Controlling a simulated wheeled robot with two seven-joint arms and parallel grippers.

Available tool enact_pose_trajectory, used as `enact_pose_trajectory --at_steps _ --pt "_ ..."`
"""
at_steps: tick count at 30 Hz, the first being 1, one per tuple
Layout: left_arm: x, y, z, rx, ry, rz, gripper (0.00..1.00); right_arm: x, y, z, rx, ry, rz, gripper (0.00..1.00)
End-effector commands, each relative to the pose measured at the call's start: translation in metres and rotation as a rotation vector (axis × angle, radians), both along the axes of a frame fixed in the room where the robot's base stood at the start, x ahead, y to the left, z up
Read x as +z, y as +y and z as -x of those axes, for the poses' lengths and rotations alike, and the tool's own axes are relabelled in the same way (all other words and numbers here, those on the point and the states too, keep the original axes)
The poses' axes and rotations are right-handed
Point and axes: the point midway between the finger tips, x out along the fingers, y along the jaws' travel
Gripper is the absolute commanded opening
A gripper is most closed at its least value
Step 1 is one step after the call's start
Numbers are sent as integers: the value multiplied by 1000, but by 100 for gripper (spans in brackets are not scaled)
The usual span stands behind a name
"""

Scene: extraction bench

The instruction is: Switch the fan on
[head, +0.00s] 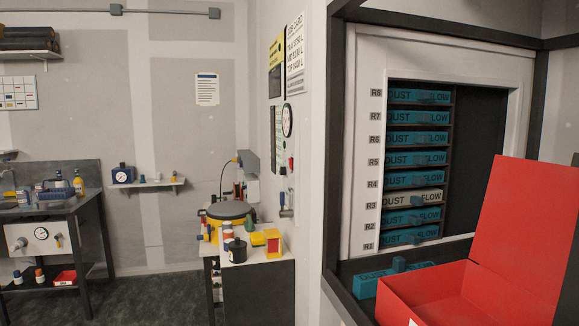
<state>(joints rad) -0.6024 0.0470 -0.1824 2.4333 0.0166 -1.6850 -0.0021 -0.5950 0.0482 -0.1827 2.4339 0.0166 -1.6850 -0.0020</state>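I cannot pick out a fan or a clearly marked fan switch. On the end of the wall in the middle are a round white gauge (287,121), a small red part (291,163) below it and a grey lever-like fitting (286,203) lower down. They are small, and I cannot tell whether one is the fan's control. At the right a white-framed filter rack (364,130) has slots labelled R1 to R8. Teal cartridges (418,138) fill most slots, and a grey-beige cartridge (412,197) sits in R3. Neither gripper is in view.
A loose teal cartridge (370,285) lies on the dark ledge below the rack, beside an open red box (430,300). A small bench (262,273) holds jars and a yellow-rimmed vessel (228,211). A dark workbench (60,206) stands left. The floor (150,300) between benches is clear.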

Motion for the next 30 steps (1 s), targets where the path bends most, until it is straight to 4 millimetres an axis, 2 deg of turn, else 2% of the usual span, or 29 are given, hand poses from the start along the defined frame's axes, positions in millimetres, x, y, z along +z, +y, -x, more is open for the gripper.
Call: enact_pose_trajectory --at_steps 2,3,8,16,30 --pt "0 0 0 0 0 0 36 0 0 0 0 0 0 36" --pt "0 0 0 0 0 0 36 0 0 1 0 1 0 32" --pt "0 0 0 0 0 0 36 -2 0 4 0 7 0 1" --pt "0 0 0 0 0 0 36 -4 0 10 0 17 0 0" --pt "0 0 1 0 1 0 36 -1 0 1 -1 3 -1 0"
